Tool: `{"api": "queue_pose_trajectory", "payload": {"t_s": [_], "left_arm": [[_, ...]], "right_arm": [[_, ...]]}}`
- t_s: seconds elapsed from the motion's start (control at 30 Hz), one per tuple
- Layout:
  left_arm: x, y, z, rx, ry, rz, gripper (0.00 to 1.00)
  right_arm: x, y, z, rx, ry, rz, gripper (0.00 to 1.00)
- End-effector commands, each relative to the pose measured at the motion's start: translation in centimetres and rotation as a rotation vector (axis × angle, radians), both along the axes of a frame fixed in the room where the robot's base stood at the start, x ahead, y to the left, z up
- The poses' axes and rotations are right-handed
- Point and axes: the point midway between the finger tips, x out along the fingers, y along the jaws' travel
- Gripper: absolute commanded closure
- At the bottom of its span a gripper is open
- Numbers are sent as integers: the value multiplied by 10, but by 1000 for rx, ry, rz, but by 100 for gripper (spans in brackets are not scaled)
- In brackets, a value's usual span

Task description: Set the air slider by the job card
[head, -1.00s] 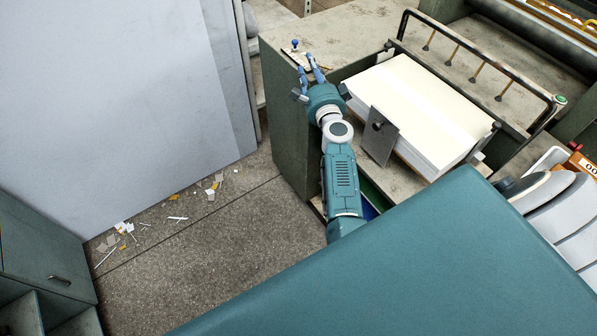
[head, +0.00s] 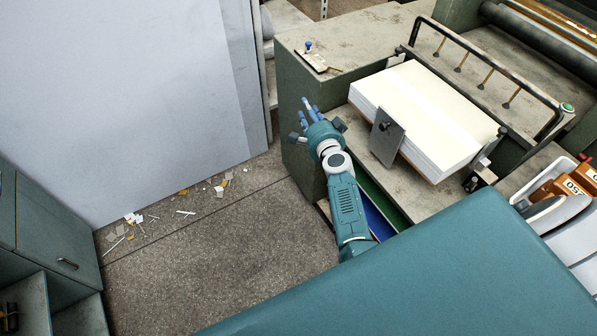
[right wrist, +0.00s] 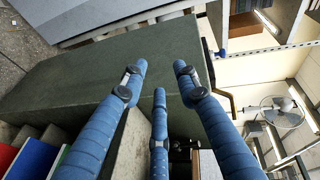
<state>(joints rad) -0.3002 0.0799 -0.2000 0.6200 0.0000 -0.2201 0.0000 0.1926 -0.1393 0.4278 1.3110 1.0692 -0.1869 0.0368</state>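A small blue knob (head: 308,46) stands on a pale plate (head: 312,62) at the left end of the feeder's top (head: 360,35); I take this to be the air slider. Its scale is too small to read. I cannot make out a job card. My right gripper (head: 308,104), with blue fingers, is in front of the feeder's green side, below and apart from the knob. In the right wrist view its fingers (right wrist: 158,75) are spread with nothing between them, facing the green panel (right wrist: 110,70). My left gripper is not in view.
A white board stack (head: 430,110) lies on the feeder behind a grey metal plate (head: 387,137). A black rail (head: 490,62) runs behind it. Orange boxes (head: 573,187) sit in a white tray at right. Scraps (head: 133,219) litter the otherwise open floor.

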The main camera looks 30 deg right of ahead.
Motion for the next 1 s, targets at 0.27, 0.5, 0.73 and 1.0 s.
{"api": "queue_pose_trajectory", "payload": {"t_s": [0.27, 0.5, 0.73, 1.0], "left_arm": [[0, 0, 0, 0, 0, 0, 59], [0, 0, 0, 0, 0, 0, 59], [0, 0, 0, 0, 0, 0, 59], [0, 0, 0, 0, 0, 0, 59]], "right_arm": [[-16, 23, -50, -82, 108, 70, 70], [-33, 41, -91, -151, 196, 132, 70], [-53, 56, -128, -216, 276, 194, 70], [-74, 70, -162, -275, 347, 252, 70]]}}
